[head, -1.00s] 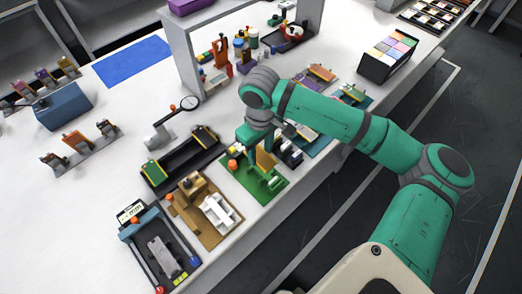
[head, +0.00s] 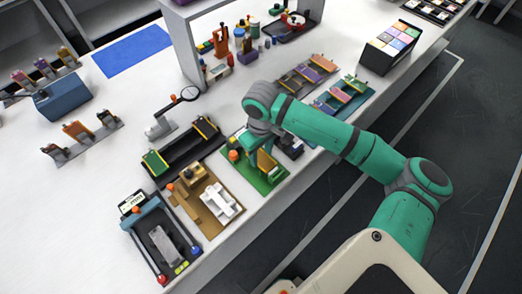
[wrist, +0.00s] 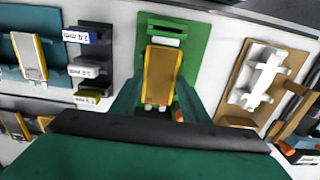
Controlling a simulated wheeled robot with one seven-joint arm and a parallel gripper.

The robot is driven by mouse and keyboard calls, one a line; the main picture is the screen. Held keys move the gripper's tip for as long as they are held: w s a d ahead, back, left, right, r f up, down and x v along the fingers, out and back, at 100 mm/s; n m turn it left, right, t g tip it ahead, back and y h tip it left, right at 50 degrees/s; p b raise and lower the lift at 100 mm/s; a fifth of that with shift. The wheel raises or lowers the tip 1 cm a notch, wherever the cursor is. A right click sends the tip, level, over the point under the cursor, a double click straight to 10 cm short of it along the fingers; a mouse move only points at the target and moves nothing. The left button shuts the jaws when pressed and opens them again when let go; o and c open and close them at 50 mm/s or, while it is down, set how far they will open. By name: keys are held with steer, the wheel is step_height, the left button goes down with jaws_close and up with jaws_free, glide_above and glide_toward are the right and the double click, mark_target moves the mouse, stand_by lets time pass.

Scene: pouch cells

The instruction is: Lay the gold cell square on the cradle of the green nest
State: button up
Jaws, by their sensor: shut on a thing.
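The gold cell (wrist: 160,75) is a flat gold plate with pale tabs at its near end, in the middle of the wrist view. It also shows in the head view (head: 267,162), partly behind my wrist. My gripper (wrist: 158,92) is shut on the gold cell, a finger at each side. The green nest (wrist: 197,42) lies under and beyond the cell, which looks roughly in line with it. In the head view the nest (head: 276,180) sits near the table's front edge. The cell hides the cradle, so I cannot tell whether they touch.
A tan nest with a white fixture (head: 221,201) stands on one side of the green nest. Dark holders with labelled cells (wrist: 84,68) stand close on the other side. A black tray (head: 182,154) lies behind.

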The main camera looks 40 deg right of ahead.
mark_target(261, 158)
steer(key=shift+f, duration=0.1)
steer(key=o, duration=1.1)
steer(key=shift+r, duration=3.55)
